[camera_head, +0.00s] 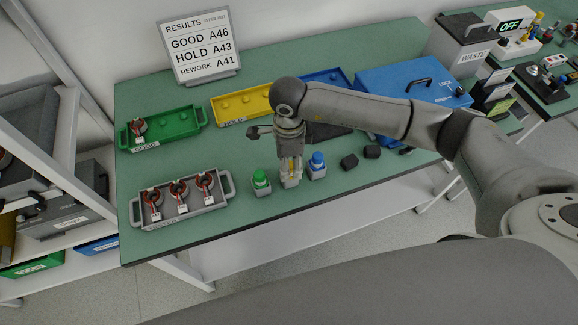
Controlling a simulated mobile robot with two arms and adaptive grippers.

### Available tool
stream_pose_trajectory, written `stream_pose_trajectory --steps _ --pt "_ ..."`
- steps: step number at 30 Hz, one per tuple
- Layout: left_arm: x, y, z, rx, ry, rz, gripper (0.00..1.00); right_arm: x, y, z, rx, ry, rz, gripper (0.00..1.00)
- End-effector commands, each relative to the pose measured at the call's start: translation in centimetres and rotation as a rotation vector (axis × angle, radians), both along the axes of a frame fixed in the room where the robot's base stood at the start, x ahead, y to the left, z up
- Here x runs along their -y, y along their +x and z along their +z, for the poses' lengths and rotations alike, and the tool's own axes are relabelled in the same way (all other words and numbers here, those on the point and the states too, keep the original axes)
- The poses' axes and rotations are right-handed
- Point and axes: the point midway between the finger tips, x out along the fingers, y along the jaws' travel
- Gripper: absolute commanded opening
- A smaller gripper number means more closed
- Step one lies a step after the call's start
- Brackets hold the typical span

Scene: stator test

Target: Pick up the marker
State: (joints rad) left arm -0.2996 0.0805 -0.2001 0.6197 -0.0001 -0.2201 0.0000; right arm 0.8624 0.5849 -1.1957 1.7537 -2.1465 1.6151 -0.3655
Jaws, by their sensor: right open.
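My right gripper (291,178) points straight down over the front part of the green table, with its fingers open. A small pale holder or block with a yellow part shows between and below the fingers; the fingers hide much of it, and I cannot tell if they touch it. A green-capped marker-like item (261,182) stands upright just left of the gripper. A blue-capped one (317,164) stands upright just right of it. My left gripper is not in view.
A grey tray (226,212) with several wound stators stands at the front left. Behind are a green tray (184,117) with one stator, a yellow tray (228,108), a blue tray (344,76) and a blue box (405,78). Small black blocks (349,162) lie right of the markers.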

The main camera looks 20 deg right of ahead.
Motion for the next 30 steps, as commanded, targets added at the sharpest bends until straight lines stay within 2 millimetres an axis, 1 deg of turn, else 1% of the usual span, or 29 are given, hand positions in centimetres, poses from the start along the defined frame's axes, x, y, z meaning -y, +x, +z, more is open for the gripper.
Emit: stream_pose_trajectory --steps 1,3,6,13,24,25,30 --pt "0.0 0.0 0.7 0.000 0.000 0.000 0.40 0.0 -0.1 -0.4 -0.004 0.001 -0.001 0.51" --pt "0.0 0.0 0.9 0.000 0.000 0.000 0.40 0.0 -0.1 -1.4 -0.004 0.000 -0.001 0.51" --pt "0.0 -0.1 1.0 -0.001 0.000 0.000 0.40 0.0 0.0 -2.1 -0.001 0.000 0.000 0.51" --pt "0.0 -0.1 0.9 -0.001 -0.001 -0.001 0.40 0.0 0.0 -2.3 0.000 0.000 0.000 0.51" --pt "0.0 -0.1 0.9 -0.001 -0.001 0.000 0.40 0.0 0.0 -2.3 0.000 0.001 0.000 0.04" --pt "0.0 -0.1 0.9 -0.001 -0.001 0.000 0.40 0.0 0.0 -2.2 0.000 0.001 0.000 0.02" --pt "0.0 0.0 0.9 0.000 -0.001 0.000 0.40 0.0 0.0 -2.2 0.000 0.001 0.000 0.02"
